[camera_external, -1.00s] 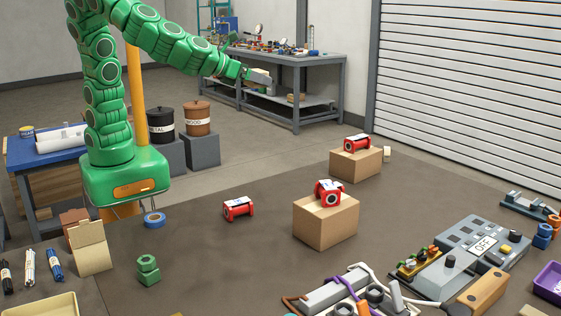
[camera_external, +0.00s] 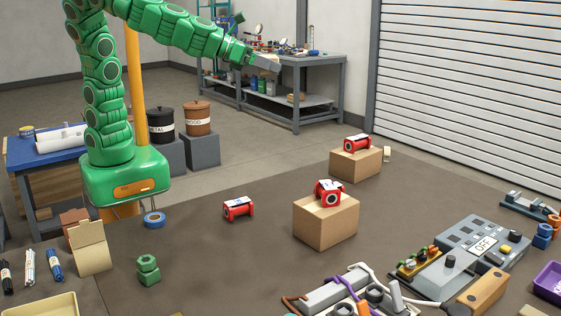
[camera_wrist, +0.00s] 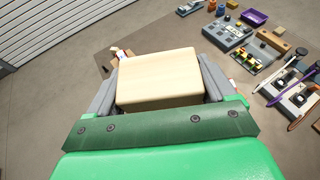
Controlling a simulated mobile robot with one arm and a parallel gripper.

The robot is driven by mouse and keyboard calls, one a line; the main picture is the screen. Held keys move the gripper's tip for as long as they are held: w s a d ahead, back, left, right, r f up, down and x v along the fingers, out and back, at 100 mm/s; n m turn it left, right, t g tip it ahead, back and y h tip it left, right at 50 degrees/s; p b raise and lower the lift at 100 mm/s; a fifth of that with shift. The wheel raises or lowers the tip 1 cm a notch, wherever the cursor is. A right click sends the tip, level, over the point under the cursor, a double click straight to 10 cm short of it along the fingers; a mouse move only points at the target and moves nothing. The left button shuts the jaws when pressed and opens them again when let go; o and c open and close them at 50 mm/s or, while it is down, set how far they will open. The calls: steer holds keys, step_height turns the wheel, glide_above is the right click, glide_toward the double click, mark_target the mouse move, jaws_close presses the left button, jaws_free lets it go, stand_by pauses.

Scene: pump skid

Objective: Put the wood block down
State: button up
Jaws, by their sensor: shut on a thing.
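The wood block (camera_wrist: 158,78) is pale and fills the middle of the wrist view. My gripper (camera_wrist: 160,88) is shut on it, with a grey finger along each side. In the external view my gripper (camera_external: 266,63) is held high in the air at the end of the green arm, in front of the back workbench in the picture. The block is hard to make out there behind the grey finger. In the wrist view the block hides part of the floor and table below it.
Cardboard boxes (camera_external: 325,224) with red parts on top stand on the brown work surface. A red part (camera_external: 238,209) lies left of them. A grey control panel (camera_external: 470,250) stands at right. Bare surface lies between the red part and the green bolt (camera_external: 148,270).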

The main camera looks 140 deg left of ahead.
steer(key=w+d+r+m+t+h, duration=0.3)
steer(key=w+d+m+t+h, duration=0.4)
steer(key=w+d+m+h, duration=0.7)
steer(key=s+d+f+m+g+h, duration=0.1)
steer(key=s+d+m+g+h, duration=0.2)
steer(key=d, duration=0.4)
steer(key=s+d+f+m+g+h, duration=0.1)
steer(key=d+f+m+g+h, duration=0.1)
steer(key=d+m+h, duration=0.4)
steer(key=s+d+f+m+g+h, duration=0.1)
steer(key=s+d+m+g+h, duration=0.15)
steer(key=d, duration=0.55)
step_height(320, 180, down, 26)
steer(key=shift+m+g+y, duration=0.35)
steer(key=shift+w+a+f, duration=0.1)
steer(key=shift+w+f, duration=1.5)
steer(key=shift+w, duration=0.7)
steer(key=shift+w+d+f, duration=0.1)
steer(key=shift+w+f, duration=1.55)
steer(key=shift+w, duration=0.7)
steer(key=shift+w+a+f, duration=0.1)
steer(key=shift+w+f, duration=1.5)
steer(key=shift+w, duration=0.7)
steer(key=shift+f, duration=0.1)
